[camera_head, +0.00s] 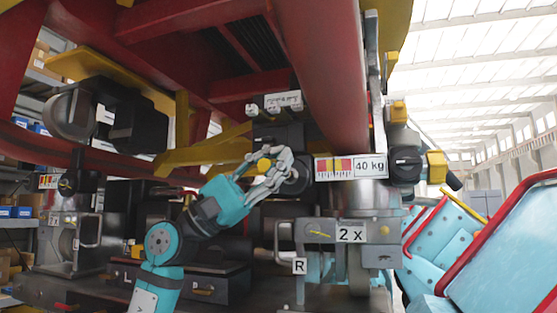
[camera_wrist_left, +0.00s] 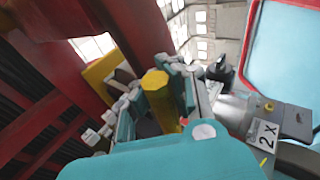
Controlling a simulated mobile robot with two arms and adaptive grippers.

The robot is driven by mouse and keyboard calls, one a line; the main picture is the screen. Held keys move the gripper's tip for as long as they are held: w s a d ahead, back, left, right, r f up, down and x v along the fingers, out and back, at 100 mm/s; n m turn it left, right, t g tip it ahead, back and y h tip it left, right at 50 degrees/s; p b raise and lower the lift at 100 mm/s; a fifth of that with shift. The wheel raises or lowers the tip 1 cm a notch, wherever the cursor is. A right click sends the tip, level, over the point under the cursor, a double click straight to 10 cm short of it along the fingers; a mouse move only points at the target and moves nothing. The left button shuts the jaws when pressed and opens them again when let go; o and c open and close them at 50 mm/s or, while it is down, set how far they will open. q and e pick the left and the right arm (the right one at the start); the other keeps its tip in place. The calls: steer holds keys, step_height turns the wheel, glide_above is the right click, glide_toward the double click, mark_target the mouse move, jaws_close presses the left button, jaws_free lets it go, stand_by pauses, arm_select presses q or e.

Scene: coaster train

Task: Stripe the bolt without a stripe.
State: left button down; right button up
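My left gripper (camera_head: 282,172) reaches in from the lower left, beside the dark round end of a part under the red beam. Its fingers are around a yellow hexagonal stick (camera_wrist_left: 158,98), seen end-on between them in the left wrist view; its yellow end also shows in the head view (camera_head: 263,165). Its far tip is hidden. Yellow-capped parts stand at the right, one above (camera_head: 399,112) and one lower (camera_head: 437,167), beside a black round part (camera_head: 404,165). I cannot tell which bolt lacks a stripe. My right gripper is in neither view.
A red beam (camera_head: 335,75) slants overhead. A "40 kg" label (camera_head: 369,167) and a "2 x" plate (camera_head: 351,235) mark the metal assembly close right of the gripper. Light blue, red-edged panels (camera_head: 505,245) stand at the right. Shelves with boxes (camera_head: 18,212) are at the left.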

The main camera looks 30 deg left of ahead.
arm_select(q)
steer(key=shift+s+a, duration=0.1)
steer(key=shift+a, duration=0.1)
steer(key=shift+s+d+b, duration=0.2)
steer(key=shift+s, duration=0.6)
steer(key=shift+s+d+b, duration=0.2)
steer(key=shift+s+b, duration=0.05)
steer(key=shift+s, duration=0.55)
steer(key=shift+s+d+b, duration=0.2)
steer(key=shift+s, duration=0.6)
